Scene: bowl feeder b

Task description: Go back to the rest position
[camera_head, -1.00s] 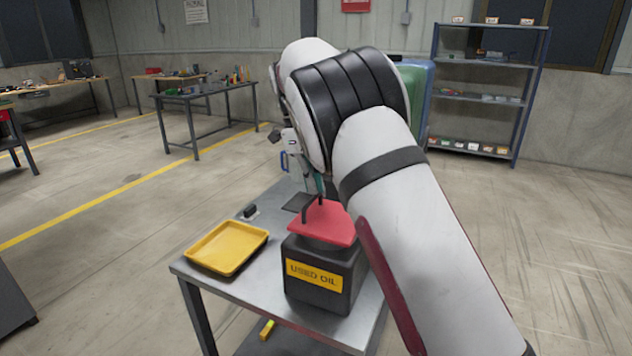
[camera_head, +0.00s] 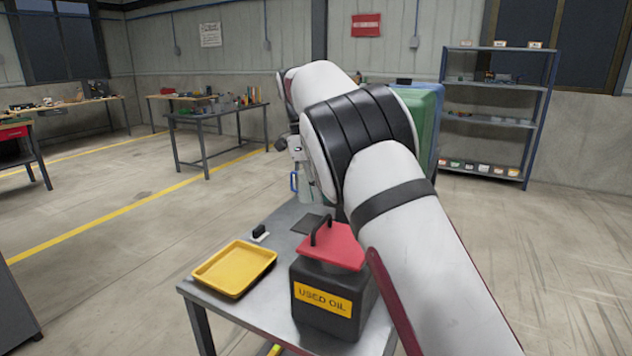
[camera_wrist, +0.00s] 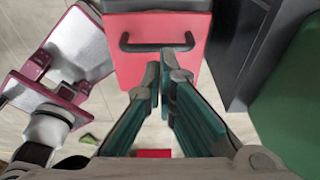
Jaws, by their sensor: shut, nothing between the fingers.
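My gripper (camera_wrist: 164,75) shows in the wrist view with its two teal fingers together and nothing between them. In the picture its tips lie just below the black handle of a red lid (camera_wrist: 165,64); I cannot tell the gap in height. In the head view my arm hides the gripper. There the red lid (camera_head: 333,247) sits on a black used oil container (camera_head: 332,323) with a yellow label, on the grey table (camera_head: 240,316).
A yellow tray (camera_head: 234,269) and a small black-handled item (camera_head: 260,233) lie on the table left of the container. Green and blue bins (camera_head: 424,120) stand behind my arm. A shelf (camera_head: 495,115) stands at the back right.

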